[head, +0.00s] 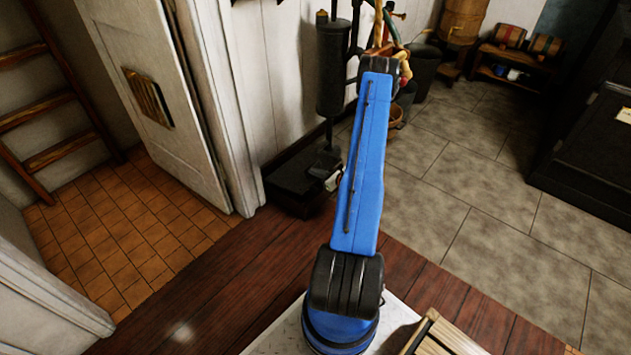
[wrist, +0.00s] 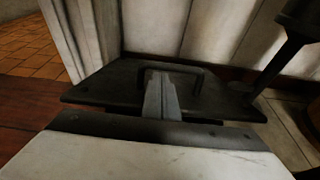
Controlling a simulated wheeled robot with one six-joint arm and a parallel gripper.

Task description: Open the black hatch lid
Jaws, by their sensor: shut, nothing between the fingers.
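The black hatch lid (wrist: 105,84) is a dark plate in the middle of the wrist view, with a raised dark bar handle (wrist: 190,70) on top. It looks level and down. My gripper (wrist: 160,82) is shut and empty, its grey fingers pointing at the handle. The fingertips overlap the handle's left part in the picture; whether they touch it I cannot tell. In the head view the dark lid (head: 296,178) shows low by the white wall, left of my blue arm, which hides most of the gripper.
A black post (head: 331,70) stands right behind the lid. A white door (head: 140,95) and a wooden ladder (head: 50,105) are at the left. A slatted wooden thing (head: 445,335) is at the lower right. Grey tiled floor (head: 480,190) lies open to the right.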

